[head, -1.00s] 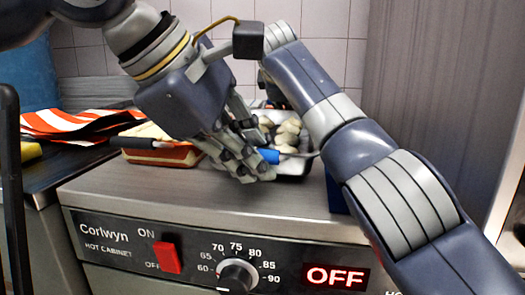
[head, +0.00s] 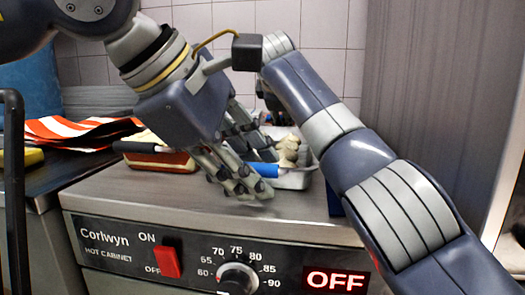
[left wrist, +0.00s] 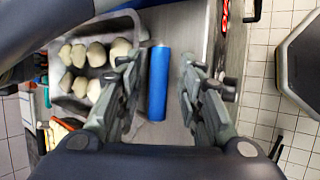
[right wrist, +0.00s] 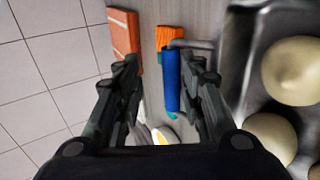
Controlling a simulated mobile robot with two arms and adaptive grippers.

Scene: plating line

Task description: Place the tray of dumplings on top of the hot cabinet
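The metal tray (head: 296,180) of pale dumplings (head: 288,150) appears to rest on the hot cabinet's top (head: 195,203), partly hidden by my arms. It also shows in the left wrist view (left wrist: 58,106). My left gripper (head: 250,180) is at its left side. In the left wrist view its fingers (left wrist: 160,90) stand apart on both sides of a blue handle (left wrist: 158,85), with gaps. My right gripper is mostly hidden in the head view. In the right wrist view its fingers (right wrist: 168,85) stand apart, with a blue handle (right wrist: 172,80) between them beside the tray (right wrist: 232,75).
A reddish-brown box (head: 165,160) with a dark handle sits left of the tray on the cabinet. An orange-and-white striped cloth (head: 70,132) lies on the left counter. The cabinet display (head: 336,280) reads OFF. A tall grey panel (head: 440,80) stands at the right.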

